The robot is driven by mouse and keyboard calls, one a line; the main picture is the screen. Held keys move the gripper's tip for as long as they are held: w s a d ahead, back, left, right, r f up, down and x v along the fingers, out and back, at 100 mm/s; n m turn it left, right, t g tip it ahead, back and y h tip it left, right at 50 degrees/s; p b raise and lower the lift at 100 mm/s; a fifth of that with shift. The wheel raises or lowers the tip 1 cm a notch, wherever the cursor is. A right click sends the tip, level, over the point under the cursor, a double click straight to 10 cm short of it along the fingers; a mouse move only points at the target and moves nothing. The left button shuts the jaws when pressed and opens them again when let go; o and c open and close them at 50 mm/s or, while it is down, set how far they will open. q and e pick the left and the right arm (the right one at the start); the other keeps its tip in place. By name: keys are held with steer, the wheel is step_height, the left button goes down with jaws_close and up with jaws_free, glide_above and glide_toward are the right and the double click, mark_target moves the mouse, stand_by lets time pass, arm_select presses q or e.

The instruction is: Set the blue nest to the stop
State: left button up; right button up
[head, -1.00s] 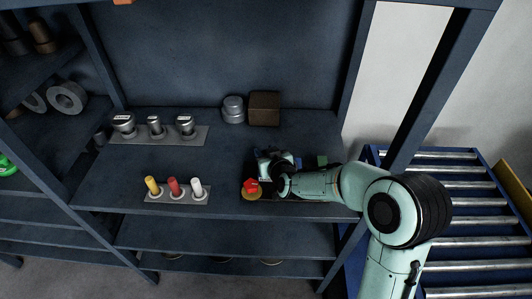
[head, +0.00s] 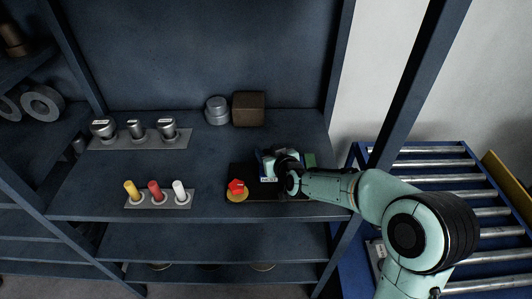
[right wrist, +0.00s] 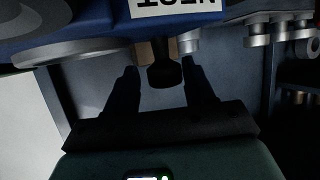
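The blue nest shows in the head view as a blue edge with a pale label (head: 268,179), mostly hidden by my right gripper (head: 283,162). In the right wrist view the blue nest (right wrist: 85,38) fills the top, with a white label cut off by the edge. A dark knob (right wrist: 163,73) stands out from it between the two dark fingers of my right gripper (right wrist: 162,92), with gaps on both sides. The gripper is open. My left gripper is not in view.
A red knob on a yellow disc (head: 237,188) stands just left of the gripper. A strip with yellow, red and white pegs (head: 157,201) is farther left. Metal cylinders (head: 135,130) and a brown block (head: 249,109) stand behind. A roller conveyor (head: 430,190) is at right.

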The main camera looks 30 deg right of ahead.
steer(key=shift+d, duration=0.1)
steer(key=shift+a, duration=0.2)
steer(key=shift+s+r, duration=0.2)
steer(key=shift+s, duration=0.05)
steer(key=v, duration=1.2)
steer(key=shift+s, duration=0.45)
steer(key=shift+d, duration=0.15)
